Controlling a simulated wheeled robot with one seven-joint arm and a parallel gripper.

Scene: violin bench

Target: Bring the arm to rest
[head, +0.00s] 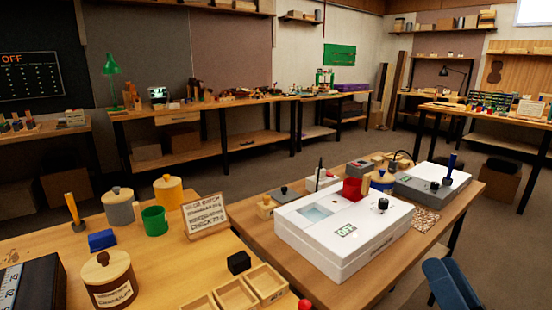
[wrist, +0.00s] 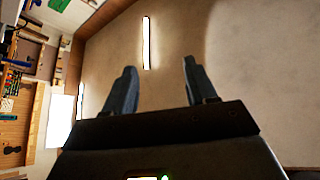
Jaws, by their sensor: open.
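My gripper (wrist: 158,88) shows in the wrist view with its two dark fingers apart and nothing between them. The wrist view is turned on its side and faces the ceiling, with a bright strip light beyond the fingers. In the head view a blue-grey part, likely of my arm, shows at the lower right, beside the near bench; the fingertips cannot be made out there. The gripper touches nothing that I can see.
A white box device (head: 345,232) and a grey device (head: 432,184) stand on the right near bench. The left near bench holds a brown jar (head: 108,282), a green cup (head: 154,221), a sign (head: 206,215) and wooden trays (head: 236,296). Open floor (head: 300,148) lies behind.

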